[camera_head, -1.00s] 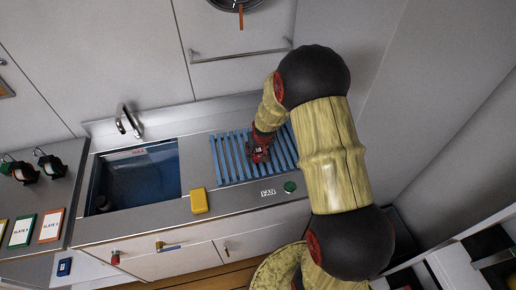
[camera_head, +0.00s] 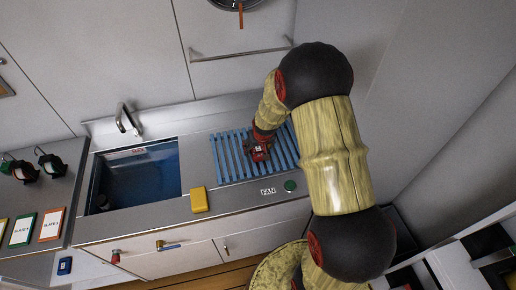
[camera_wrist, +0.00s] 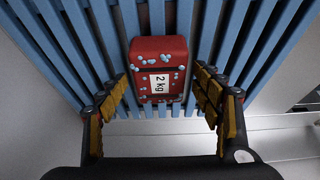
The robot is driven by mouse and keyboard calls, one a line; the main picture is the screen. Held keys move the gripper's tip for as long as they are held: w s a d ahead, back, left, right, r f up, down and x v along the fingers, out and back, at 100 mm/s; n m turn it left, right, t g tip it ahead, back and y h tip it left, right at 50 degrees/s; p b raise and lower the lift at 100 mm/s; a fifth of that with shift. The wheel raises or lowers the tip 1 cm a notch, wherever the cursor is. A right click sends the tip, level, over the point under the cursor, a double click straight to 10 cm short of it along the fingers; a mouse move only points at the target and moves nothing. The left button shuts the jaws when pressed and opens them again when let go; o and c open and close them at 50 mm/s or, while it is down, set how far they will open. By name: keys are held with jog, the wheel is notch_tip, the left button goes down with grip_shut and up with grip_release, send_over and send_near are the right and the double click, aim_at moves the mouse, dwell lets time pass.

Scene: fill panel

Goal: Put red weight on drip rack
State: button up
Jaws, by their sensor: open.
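The red weight (camera_wrist: 158,53), a block with a white "2 kg" label and water drops on it, rests on the blue slats of the drip rack (camera_wrist: 284,40) in the wrist view. My gripper (camera_wrist: 165,92) is open, with its yellow-padded fingers on either side of and behind the weight, apart from it. In the head view my gripper (camera_head: 258,150) is low over the drip rack (camera_head: 228,160), right of the sink. There the weight is hard to tell from the red and dark gripper parts.
The sink (camera_head: 140,182) holds blue water, with a dark object at its left. A yellow block (camera_head: 199,199) sits on the counter front. A green button (camera_head: 290,186) and a label are right of it. A wall stands close on the right.

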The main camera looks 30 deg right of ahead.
jog(key=s+a+r+n, duration=0.1)
jog(key=s+a+r, duration=0.25)
jog(key=r, duration=0.55)
jog(key=s+a+r+t+p, duration=0.1)
jog(key=s+a+r, duration=0.3)
jog(key=r, duration=0.5)
jog(key=s+a+r+n, duration=0.1)
jog(key=s+a+r, duration=0.3)
jog(key=r, duration=0.6)
jog(key=s+a+r, duration=0.2)
jog(key=s+r, duration=0.1)
jog(key=s, duration=0.5)
jog(key=s+a+r+n+y, duration=0.1)
jog(key=s+a+r, duration=0.2)
jog(key=s, duration=0.5)
jog(key=shift+s+r, duration=0.15)
jog(key=shift+r, duration=0.55)
